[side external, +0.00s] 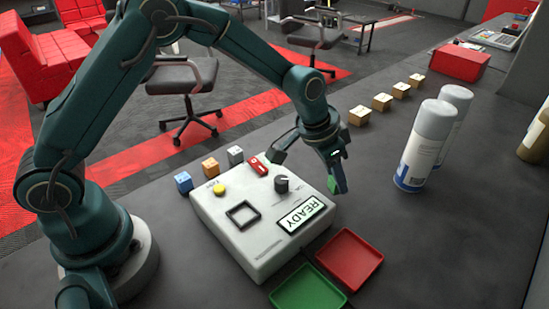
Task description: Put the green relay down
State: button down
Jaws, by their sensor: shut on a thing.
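My gripper (335,174) is low over the right back edge of the white box (262,250), to the right of its black knob (282,184). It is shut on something. An open green tray (308,288) and an open red tray (349,259) lie at the front of the box, below my gripper in the picture. I see no block in either tray.
Several tan blocks (382,102) form a row at the back. Two spray cans (425,145) stand at right. The table's right front is clear.

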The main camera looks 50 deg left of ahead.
notch_tip(320, 180, up, 2)
jog(key=shift+w, duration=0.1)
jog(key=s+a+r, duration=0.2)
jog(key=a+r, duration=0.5)
jog(key=a, duration=0.4)
jog(key=s+d+m, duration=0.1)
jog(key=s+d, duration=0.1)
jog(key=d, duration=0.1)
jog(key=s+d+m+h, duration=0.1)
jog(key=d+m, duration=0.1)
jog(key=d, duration=0.1)
jog(key=s+d+m, duration=0.1)
jog(key=s+d, duration=0.1)
jog(key=d, duration=0.2)
jog(key=shift+s+r+m+g, duration=0.25)
jog(key=shift+s+m+g, duration=0.05)
jog(key=shift+s+g, duration=0.1)
send_near(355, 259)
jog(key=shift+w+d+f, duration=0.15)
jog(key=shift+w+f, duration=0.1)
jog(key=shift+w, duration=0.55)
jog(key=shift+d+f, duration=0.35)
jog(key=shift+d, duration=0.1)
jog(key=shift+f, duration=1.95)
